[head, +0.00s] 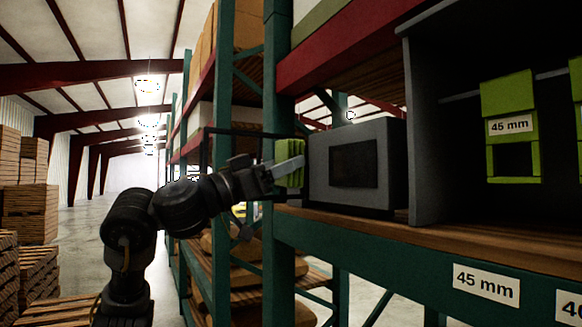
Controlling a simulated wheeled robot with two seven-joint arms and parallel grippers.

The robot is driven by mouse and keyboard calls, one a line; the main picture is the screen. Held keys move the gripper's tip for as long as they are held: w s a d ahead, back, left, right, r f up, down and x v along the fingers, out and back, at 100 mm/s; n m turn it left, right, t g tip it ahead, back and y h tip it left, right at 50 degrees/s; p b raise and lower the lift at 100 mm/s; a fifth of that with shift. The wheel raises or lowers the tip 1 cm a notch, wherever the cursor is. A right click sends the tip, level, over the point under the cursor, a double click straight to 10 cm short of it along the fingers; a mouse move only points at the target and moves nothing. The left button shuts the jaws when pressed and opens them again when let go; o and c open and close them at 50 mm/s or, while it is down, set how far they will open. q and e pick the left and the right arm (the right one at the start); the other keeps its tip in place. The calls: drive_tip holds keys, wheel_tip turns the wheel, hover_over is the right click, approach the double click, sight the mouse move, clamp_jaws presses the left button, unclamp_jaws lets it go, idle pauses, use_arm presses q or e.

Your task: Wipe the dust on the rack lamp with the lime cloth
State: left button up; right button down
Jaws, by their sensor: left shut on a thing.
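My left gripper (286,171) is shut on the lime cloth (288,151), a small ribbed green pad, at the left end of a grey box. This grey box (319,160) has a dark rectangular panel (354,164) on its front and sits on the rack shelf; it looks like the rack lamp. The cloth is close beside the box's left edge; I cannot tell whether they touch. No dust can be made out clearly on the box. My right gripper is not in view.
A dark-grey bay to the right holds a lime frame (509,105) marked 45 mm. A green upright (278,75) stands just behind my gripper. Wooden crates (28,215) stand far left.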

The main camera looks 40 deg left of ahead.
sight(346, 160)
use_arm(q)
drive_tip(key=shift+w, duration=0.1)
idle(0.5)
drive_tip(key=w+d+p, duration=0.1)
drive_tip(key=w+d, duration=0.1)
drive_tip(key=w, duration=0.4)
drive_tip(key=shift+w+d+f+p, duration=0.1)
drive_tip(key=shift+w+d+p, duration=0.1)
drive_tip(key=shift+w, duration=0.4)
drive_tip(key=shift+w+d+p, duration=0.1)
drive_tip(key=shift+w+p, duration=0.1)
drive_tip(key=shift+w, duration=0.4)
idle(0.8)
drive_tip(key=shift+s+d+p, duration=0.25)
drive_tip(key=shift+d+p, duration=0.15)
drive_tip(key=shift+d, duration=0.3)
drive_tip(key=shift+s+d+p, duration=0.2)
drive_tip(key=shift+d+p, duration=0.15)
drive_tip(key=shift+d, duration=0.35)
drive_tip(key=shift+s+d, duration=0.25)
drive_tip(key=shift+d, duration=0.3)
drive_tip(key=shift+w+p, duration=0.15)
drive_tip(key=shift+p, duration=0.15)
drive_tip(key=shift+a, duration=0.1)
